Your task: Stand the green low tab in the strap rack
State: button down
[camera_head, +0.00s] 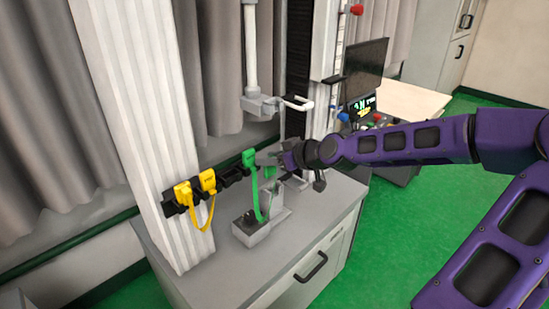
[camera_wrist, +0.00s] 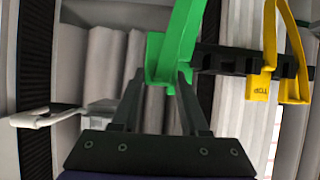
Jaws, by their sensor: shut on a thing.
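The green low tab (camera_head: 249,157) is a small green block with a green strap (camera_head: 257,195) hanging down from it. My gripper (camera_head: 259,159) reaches it from the right and is shut on it. In the wrist view the tab (camera_wrist: 158,62) sits between my fingertips (camera_wrist: 160,76). The strap rack (camera_head: 230,178) is a black slotted rail beside the white column. The tab is at the rack's right end in the head view; I cannot tell whether it is seated in a slot. The rack also shows in the wrist view (camera_wrist: 225,60), right beside the tab.
Two yellow tabs (camera_head: 208,179) joined by a yellow strap (camera_head: 208,215) stand in the rack's left part. A grey block (camera_head: 252,234) stands on the cabinet top below the green strap. A pale hooked arm (camera_head: 297,102) is above my gripper. The cabinet top (camera_head: 205,270) is clear at the front.

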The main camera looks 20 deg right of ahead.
jog(key=shift+s+a+r+p, duration=2.05)
jog(key=shift+s+a+r, duration=0.3)
jog(key=shift+a+r, duration=1.7)
jog(key=shift+w+a+f+b, duration=0.45)
jog(key=shift+w+f+b, duration=0.5)
jog(key=shift+f, duration=0.1)
jog(key=shift+w+a+f+b, duration=0.4)
jog(key=shift+w+f+b, duration=0.5)
jog(key=shift+f, duration=0.2)
jog(key=shift+w+a+f+b, duration=0.45)
jog(key=shift+w+f+b, duration=0.4)
jog(key=shift+f+b, duration=0.2)
jog(key=shift+c, duration=1.7)
grip_release()
jog(key=shift+r, duration=0.1)
